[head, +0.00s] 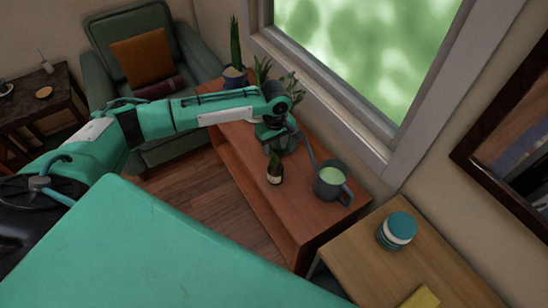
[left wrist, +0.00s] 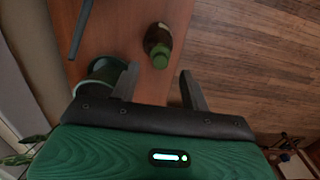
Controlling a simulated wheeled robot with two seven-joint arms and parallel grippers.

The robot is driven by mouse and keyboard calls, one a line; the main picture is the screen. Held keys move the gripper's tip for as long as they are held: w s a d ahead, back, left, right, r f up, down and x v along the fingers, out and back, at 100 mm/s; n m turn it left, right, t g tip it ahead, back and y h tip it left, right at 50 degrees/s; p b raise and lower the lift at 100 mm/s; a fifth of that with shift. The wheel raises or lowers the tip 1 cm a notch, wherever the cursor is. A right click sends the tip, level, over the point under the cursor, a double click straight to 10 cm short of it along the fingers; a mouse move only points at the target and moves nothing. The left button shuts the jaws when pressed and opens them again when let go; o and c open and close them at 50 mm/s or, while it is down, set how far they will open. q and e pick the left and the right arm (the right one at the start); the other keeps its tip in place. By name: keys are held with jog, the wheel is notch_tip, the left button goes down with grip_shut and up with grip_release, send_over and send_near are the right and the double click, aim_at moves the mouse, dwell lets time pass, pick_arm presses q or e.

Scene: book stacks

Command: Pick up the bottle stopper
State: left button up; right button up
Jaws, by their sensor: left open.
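A small dark bottle (head: 275,174) with a pale label stands on the reddish wooden bench. A green piece on its top, which looks like the bottle stopper (head: 274,158), points up toward my left gripper (head: 273,146). In the left wrist view the bottle (left wrist: 156,35) lies just beyond the fingers, and its green stopper (left wrist: 161,57) appears near the gap between the tips of my left gripper (left wrist: 159,70). The left gripper is open and holds nothing. I cannot tell whether a finger touches the stopper. My right gripper is out of view.
A grey can with a long spout (head: 331,183) stands right of the bottle on the bench (head: 250,172). A dark green round container (left wrist: 104,72) is close beside one finger. Potted plants (head: 235,75) stand farther back by the window. A light wooden table (head: 370,258) is at right.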

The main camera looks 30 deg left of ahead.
aim_at(274, 156)
pick_arm(q)
notch_tip(274, 156, down, 4)
jog(key=shift+a+f+p, duration=0.15)
jog(key=shift+p, duration=0.15)
grip_shut()
